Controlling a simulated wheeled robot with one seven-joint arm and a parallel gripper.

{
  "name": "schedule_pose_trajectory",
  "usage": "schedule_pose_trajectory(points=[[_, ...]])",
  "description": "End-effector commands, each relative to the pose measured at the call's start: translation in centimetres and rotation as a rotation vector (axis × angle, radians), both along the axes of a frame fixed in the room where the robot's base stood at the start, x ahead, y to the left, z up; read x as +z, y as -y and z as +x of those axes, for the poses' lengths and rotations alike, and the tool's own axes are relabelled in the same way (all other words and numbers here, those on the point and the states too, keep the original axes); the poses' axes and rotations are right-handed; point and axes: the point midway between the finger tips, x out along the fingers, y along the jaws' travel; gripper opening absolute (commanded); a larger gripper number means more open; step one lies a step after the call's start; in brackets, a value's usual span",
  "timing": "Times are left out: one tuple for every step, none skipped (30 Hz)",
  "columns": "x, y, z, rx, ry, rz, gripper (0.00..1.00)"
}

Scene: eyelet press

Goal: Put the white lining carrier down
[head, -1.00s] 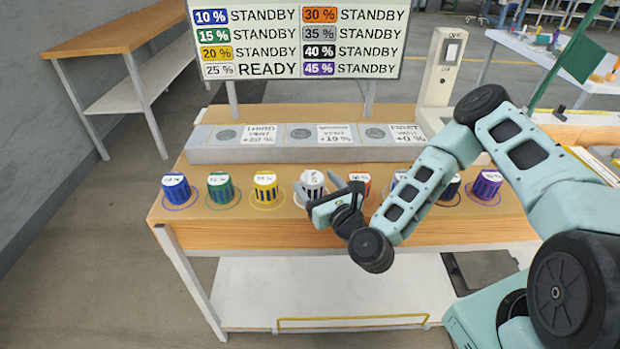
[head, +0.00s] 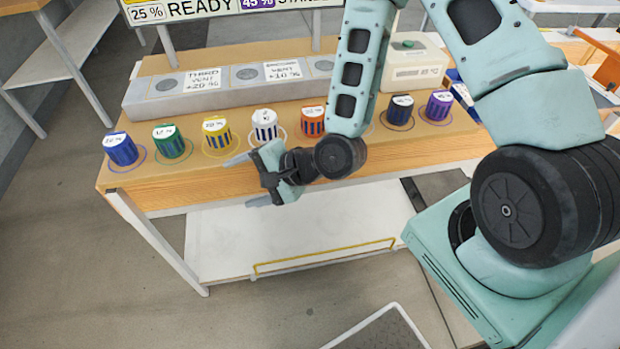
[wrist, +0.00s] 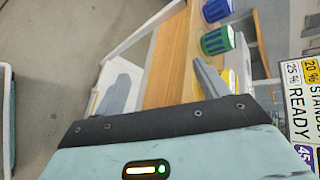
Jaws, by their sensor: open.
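The white lining carrier (head: 264,124) stands upright on the wooden bench at its ring mark, between the yellow carrier (head: 216,131) and the orange carrier (head: 312,121). My gripper (head: 248,180) is open and empty, in front of the bench's front edge and apart from the white carrier. In the wrist view, the two spread fingers (wrist: 162,90) have nothing between them but the bench edge and floor behind. The white carrier cannot be made out in the wrist view.
Blue (head: 121,149), green (head: 169,141), dark (head: 399,110) and purple (head: 438,106) carriers stand in the same row. A grey block with round recesses (head: 230,88) lies behind them. A white lower shelf (head: 300,225) is below. The sign reads 25 % READY.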

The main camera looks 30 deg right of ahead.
Motion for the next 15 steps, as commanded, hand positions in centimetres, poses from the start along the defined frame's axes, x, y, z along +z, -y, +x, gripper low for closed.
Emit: schedule_pose_trajectory(points=[[0.4, -0.4, -0.5, 0.112, 0.044, -0.125, 0.73], [0.5, -0.5, -1.0, 0.176, 0.062, -0.199, 0.73], [0.6, -0.4, -1.6, 0.259, 0.085, -0.294, 0.73], [0.8, -0.4, -2.0, 0.323, 0.103, -0.361, 0.73], [1.1, -0.3, -2.4, 0.384, 0.118, -0.427, 0.73], [1.6, -0.1, -3.0, 0.465, 0.138, -0.512, 0.73], [2.0, 0.1, -3.5, 0.525, 0.152, -0.571, 0.73], [2.5, 0.3, -3.9, 0.583, 0.167, -0.629, 0.73], [3.2, 0.6, -4.6, 0.661, 0.181, -0.701, 0.73], [3.9, 0.8, -5.1, 0.721, 0.194, -0.752, 0.73], [4.5, 1.0, -5.7, 0.777, 0.203, -0.799, 0.73], [5.5, 1.3, -6.5, 0.853, 0.215, -0.859, 0.73], [6.3, 1.5, -7.2, 0.912, 0.225, -0.9, 0.73], [7.2, 1.7, -7.9, 0.966, 0.232, -0.936, 0.73], [8.3, 2.0, -8.9, 1.041, 0.241, -0.981, 0.73]])
